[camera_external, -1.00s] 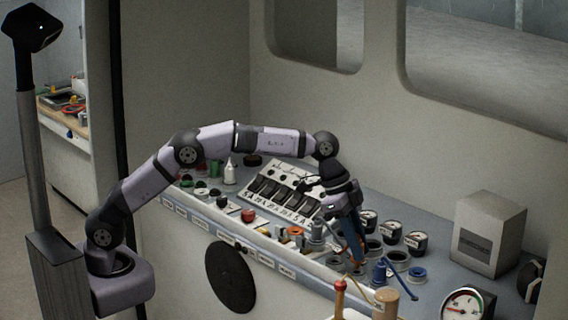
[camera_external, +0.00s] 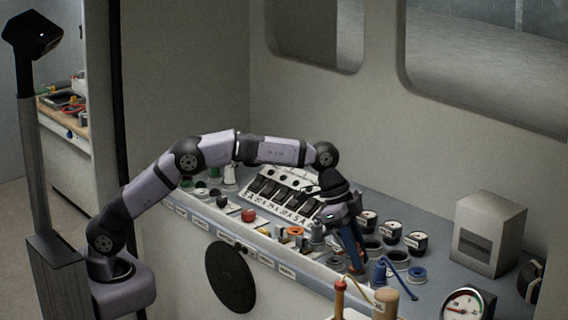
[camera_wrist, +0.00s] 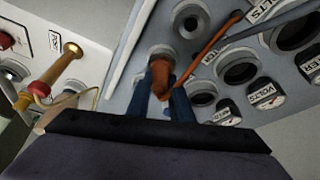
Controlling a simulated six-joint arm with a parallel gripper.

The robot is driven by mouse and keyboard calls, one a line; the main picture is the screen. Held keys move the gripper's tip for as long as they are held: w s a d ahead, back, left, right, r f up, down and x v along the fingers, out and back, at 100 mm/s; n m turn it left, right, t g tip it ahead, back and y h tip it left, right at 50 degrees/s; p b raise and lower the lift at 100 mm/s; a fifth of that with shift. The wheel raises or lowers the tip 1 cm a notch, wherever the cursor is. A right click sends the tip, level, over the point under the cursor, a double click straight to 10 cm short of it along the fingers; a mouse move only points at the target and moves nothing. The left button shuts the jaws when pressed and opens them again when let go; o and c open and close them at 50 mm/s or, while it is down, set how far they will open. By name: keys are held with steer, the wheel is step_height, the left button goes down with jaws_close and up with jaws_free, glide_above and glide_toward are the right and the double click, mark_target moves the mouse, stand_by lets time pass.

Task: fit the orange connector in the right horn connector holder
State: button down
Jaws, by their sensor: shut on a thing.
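My gripper (camera_wrist: 167,108) points down at the panel, its blue fingers shut on the orange connector (camera_wrist: 160,77). An orange cable (camera_wrist: 208,47) runs from it to the upper right in the wrist view. The connector's far end overlaps a round grey holder (camera_wrist: 157,52) on the panel. I cannot tell how deep it sits in it, or whether this is the right horn holder. In the external view my gripper (camera_external: 357,268) is low over the panel's front, and its fingers mostly hide the connector.
Another round holder (camera_wrist: 190,19) and dark round gauge openings (camera_wrist: 240,73) are close by. A blue connector (camera_external: 379,271) with a blue cable stands right of my gripper. A grey box (camera_external: 488,235) is at right.

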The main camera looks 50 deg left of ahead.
steer(key=c, duration=1.5)
jaws_free()
steer(key=shift+b+v, duration=1.05)
steer(key=shift+v, duration=2.65)
